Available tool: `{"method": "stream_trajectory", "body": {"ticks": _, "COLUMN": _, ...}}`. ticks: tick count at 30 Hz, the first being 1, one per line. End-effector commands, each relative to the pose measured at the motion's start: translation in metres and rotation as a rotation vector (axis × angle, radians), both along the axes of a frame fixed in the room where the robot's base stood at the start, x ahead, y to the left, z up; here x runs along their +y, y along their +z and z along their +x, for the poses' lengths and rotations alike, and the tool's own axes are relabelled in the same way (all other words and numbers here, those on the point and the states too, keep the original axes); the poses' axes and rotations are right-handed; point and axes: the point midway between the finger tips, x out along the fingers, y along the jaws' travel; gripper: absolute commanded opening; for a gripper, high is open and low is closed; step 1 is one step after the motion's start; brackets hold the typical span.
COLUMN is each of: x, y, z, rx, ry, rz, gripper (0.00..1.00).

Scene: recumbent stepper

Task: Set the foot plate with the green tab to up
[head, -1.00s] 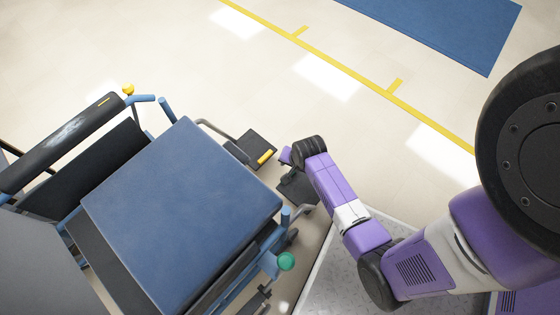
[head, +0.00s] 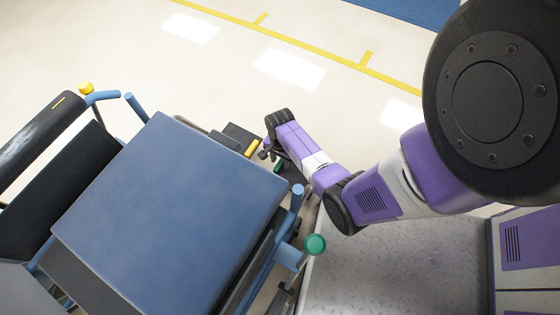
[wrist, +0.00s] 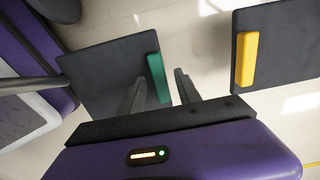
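The foot plate with the green tab (wrist: 105,75) is a dark, flat plate at the left of the wrist view. Its green tab (wrist: 157,78) runs along the edge nearest my gripper. My gripper (wrist: 160,75) is open, and its two fingers appear on either side of the tab, the left one closer to it. I cannot tell whether either finger touches it. In the head view my gripper (head: 268,151) is beside the foot plates and partly covers the green-tabbed plate.
The other foot plate (wrist: 275,45) carries a yellow tab (wrist: 246,60) and sits to the right. The blue seat (head: 165,215), a green knob (head: 314,244) and a yellow knob (head: 86,88) are close by. Open floor (head: 290,68) lies beyond.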

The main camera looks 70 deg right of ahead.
Motion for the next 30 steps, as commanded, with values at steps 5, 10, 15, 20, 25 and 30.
{"method": "stream_trajectory", "body": {"ticks": 5, "x": 0.0001, "y": -0.0032, "z": 0.0, "rx": 0.0, "ry": 0.001, "rz": 0.0, "gripper": 0.4}}
{"method": "stream_trajectory", "body": {"ticks": 10, "x": 0.0001, "y": -0.0028, "z": 0.0001, "rx": 0.0, "ry": 0.001, "rz": 0.0, "gripper": 0.34}}
{"method": "stream_trajectory", "body": {"ticks": 15, "x": 0.0002, "y": -0.0028, "z": 0.0001, "rx": 0.0, "ry": 0.001, "rz": 0.0, "gripper": 0.01}}
{"method": "stream_trajectory", "body": {"ticks": 20, "x": 0.0002, "y": -0.0027, "z": 0.0001, "rx": 0.0, "ry": 0.001, "rz": 0.0, "gripper": 0.0}}
{"method": "stream_trajectory", "body": {"ticks": 25, "x": 0.0002, "y": -0.0027, "z": 0.0001, "rx": 0.0, "ry": 0.001, "rz": 0.0, "gripper": 0.0}}
{"method": "stream_trajectory", "body": {"ticks": 30, "x": 0.0002, "y": -0.0027, "z": 0.0001, "rx": 0.0, "ry": 0.001, "rz": 0.0, "gripper": 0.0}}
